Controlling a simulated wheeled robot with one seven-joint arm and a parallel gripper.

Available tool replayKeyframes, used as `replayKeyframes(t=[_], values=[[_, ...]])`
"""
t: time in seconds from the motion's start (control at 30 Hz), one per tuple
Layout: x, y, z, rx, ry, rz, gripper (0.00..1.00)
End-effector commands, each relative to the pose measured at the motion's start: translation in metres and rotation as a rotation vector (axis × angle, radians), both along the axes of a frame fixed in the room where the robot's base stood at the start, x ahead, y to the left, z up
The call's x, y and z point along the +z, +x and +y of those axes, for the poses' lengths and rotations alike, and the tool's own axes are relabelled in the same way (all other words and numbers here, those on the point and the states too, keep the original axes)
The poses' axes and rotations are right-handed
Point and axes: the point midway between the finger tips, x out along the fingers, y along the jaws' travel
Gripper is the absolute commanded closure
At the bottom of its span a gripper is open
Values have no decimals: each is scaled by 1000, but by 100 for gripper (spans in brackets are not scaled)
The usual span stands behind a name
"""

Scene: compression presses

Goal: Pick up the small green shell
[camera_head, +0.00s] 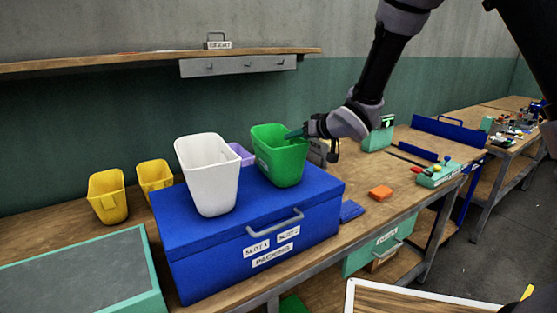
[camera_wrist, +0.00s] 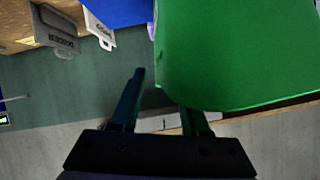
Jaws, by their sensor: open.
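The small green shell (camera_head: 278,160) is an open, bucket-like bin standing upright on the blue box (camera_head: 200,262), right of a white bin (camera_head: 208,178). My gripper (camera_head: 294,133) is at its upper right rim, with a finger overlapping the rim in the head view. In the wrist view the green shell (camera_wrist: 235,55) fills the upper right. My gripper (camera_wrist: 162,92) is open there; the left finger is in clear view beside the shell, and the shell hides the right finger's tip. I cannot tell whether the fingers straddle the wall or touch it.
A purple container (camera_head: 241,154) stands behind, between the white and green bins. Two yellow bins (camera_head: 108,197) stand at left on the bench. An orange block (camera_head: 380,193) lies right of the blue box. A shelf (camera_head: 150,60) runs along the wall above.

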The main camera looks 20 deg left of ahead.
Motion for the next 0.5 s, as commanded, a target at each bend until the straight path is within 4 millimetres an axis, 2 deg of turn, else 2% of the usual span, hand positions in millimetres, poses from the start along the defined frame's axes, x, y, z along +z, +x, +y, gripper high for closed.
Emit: replayKeyframes(t=[0.13, 0.17, 0.2, 0.27, 0.3, 0.5], values=[[0, 0, 0, 0, 0, 0, 54], [0, 0, 0, 0, 0, 0, 58], [0, 0, 0, 0, 0, 0, 74], [0, 0, 0, 0, 0, 0, 96], [0, 0, 0, 0, 0, 0, 100], [0, 0, 0, 0, 0, 0, 100]])
